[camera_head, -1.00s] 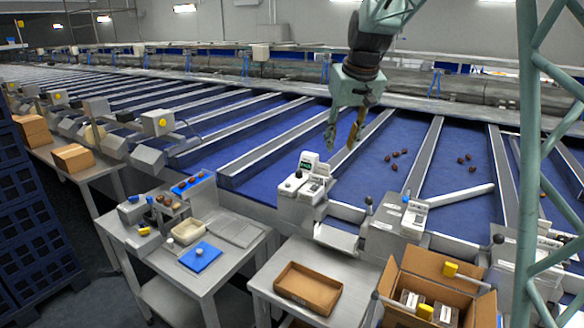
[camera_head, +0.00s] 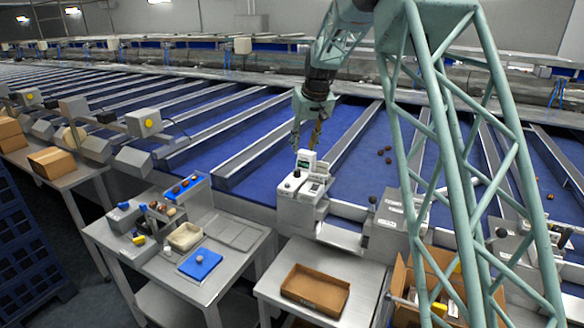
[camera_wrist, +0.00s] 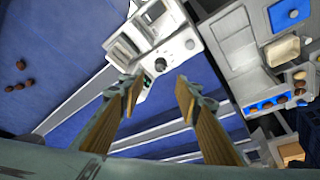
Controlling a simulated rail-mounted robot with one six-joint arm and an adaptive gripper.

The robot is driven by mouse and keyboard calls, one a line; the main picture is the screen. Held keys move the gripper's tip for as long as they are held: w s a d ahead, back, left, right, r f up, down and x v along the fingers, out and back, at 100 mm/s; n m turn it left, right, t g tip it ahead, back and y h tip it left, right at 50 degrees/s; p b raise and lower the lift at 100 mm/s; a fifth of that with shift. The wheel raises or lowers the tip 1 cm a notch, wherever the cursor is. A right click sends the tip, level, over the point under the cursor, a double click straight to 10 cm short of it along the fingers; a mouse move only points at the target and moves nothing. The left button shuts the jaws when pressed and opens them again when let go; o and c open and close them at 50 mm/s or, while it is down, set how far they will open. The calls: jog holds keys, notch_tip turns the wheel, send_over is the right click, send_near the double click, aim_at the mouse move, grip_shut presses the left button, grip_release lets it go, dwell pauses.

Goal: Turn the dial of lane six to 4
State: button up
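My gripper (camera_head: 306,140) hangs just above and behind a pale control box (camera_head: 298,211) with a small display (camera_head: 306,157) at the front edge of the blue lanes. In the wrist view my gripper (camera_wrist: 158,84) is open, its two wooden-looking fingers apart with nothing between them. A small dark dial (camera_wrist: 160,65) on the control box (camera_wrist: 146,50) shows between and just beyond the fingertips, not touched as far as I can see. A pale round knob (camera_wrist: 189,44) sits beside it. I cannot read the dial's setting or a lane number.
A second control box (camera_head: 388,225) stands to the right, partly behind my frame. In front are a metal table with a cardboard tray (camera_head: 315,289) and a sorting table with a blue mat (camera_head: 201,263) and cream bowl (camera_head: 185,237). Several dates (camera_wrist: 21,82) lie on the blue lane.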

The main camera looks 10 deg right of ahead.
aim_at(297, 170)
jog(key=shift+w+a+f, duration=0.15)
jog(key=shift+w+f, duration=0.05)
jog(key=shift+w, duration=0.2)
jog(key=shift+f, duration=0.15)
jog(key=shift+x, duration=6.75)
jog(key=shift+c, duration=0.4)
jog(key=c, duration=0.8)
